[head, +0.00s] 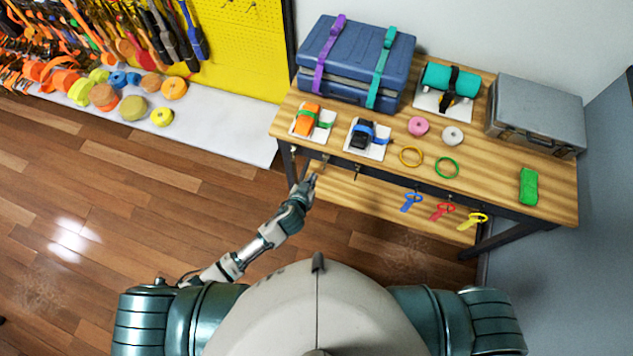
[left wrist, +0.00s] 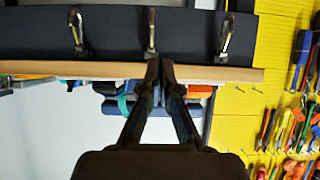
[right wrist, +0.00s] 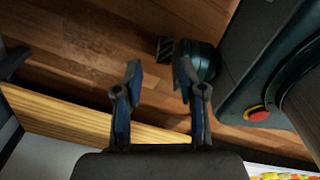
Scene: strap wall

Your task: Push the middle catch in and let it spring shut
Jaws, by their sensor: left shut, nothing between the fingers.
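Three metal catches hang in a row on the dark front rail of the workbench. In the left wrist view, the middle catch (left wrist: 152,32) is between two outer ones, one on the left (left wrist: 77,32) and one on the right (left wrist: 226,38). My left gripper (left wrist: 160,65) is shut and empty, its fingertips right by the end of the middle catch; I cannot tell whether they touch. In the head view, my left gripper (head: 311,178) is just below the bench's front edge. My right gripper (right wrist: 156,75) is open and empty, with floor behind it.
The wooden bench top (head: 480,175) bears a strapped blue case (head: 345,65), a grey case (head: 537,110), small strapped items, tape rolls and rings. A yellow pegboard (head: 240,50) stands at the left. The floor is clear.

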